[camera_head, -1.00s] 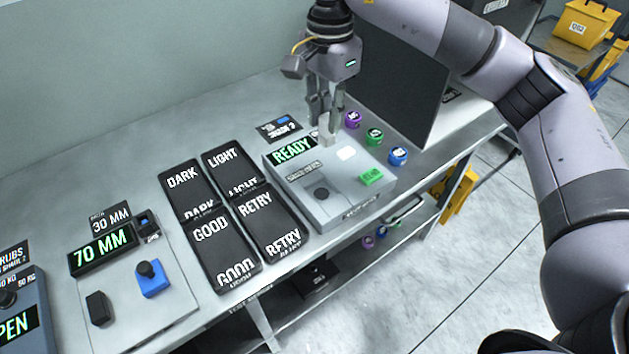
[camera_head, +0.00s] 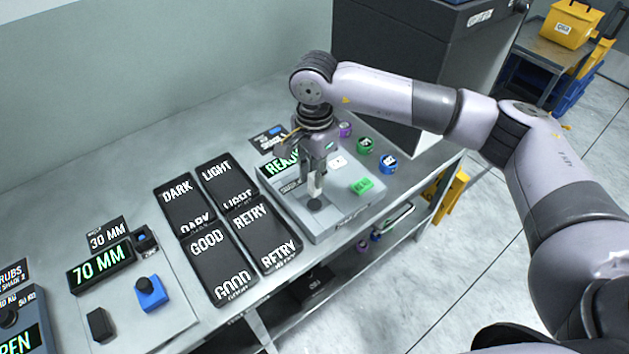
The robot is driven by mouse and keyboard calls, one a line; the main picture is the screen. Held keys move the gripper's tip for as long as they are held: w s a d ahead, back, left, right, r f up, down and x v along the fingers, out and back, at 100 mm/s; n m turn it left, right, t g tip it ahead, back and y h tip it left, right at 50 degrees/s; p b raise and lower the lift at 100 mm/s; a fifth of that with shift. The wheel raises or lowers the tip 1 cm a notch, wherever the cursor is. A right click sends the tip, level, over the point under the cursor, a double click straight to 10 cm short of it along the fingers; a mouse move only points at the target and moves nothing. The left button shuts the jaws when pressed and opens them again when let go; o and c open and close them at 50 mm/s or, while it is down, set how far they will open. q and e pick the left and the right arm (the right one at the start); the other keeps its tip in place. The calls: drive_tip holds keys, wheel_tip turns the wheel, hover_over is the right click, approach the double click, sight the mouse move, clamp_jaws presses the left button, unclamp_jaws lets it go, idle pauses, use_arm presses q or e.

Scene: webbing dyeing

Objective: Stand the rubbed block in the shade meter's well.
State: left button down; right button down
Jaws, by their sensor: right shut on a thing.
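The shade meter (camera_head: 330,228) is a grey box on the bench with a green READY display (camera_head: 281,164) at its back. Its dark round well (camera_head: 314,204) lies in its top face. My right gripper (camera_head: 316,178) points down over the meter. It is shut on a pale block (camera_head: 315,187), which is upright. The block's lower end is at or just above the well; I cannot tell whether it has entered. My left gripper is not in view.
Black trays marked DARK (camera_head: 178,187), LIGHT (camera_head: 216,172), GOOD (camera_head: 208,240) and RETRY (camera_head: 254,219) lie left of the meter. A green button (camera_head: 362,185) is on the meter's right. Purple, green (camera_head: 364,146) and blue (camera_head: 388,163) round pieces stand behind it.

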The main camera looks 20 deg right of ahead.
wheel_tip(320, 180, down, 3)
drive_tip(key=shift+f+p, duration=0.2)
drive_tip(key=shift+p, duration=0.3)
drive_tip(key=shift+f, duration=0.35)
drive_tip(key=shift+f, duration=0.1)
drive_tip(key=shift+f, duration=0.1)
drive_tip(key=c, duration=1.4)
unclamp_jaws()
drive_tip(key=shift+c, duration=0.2)
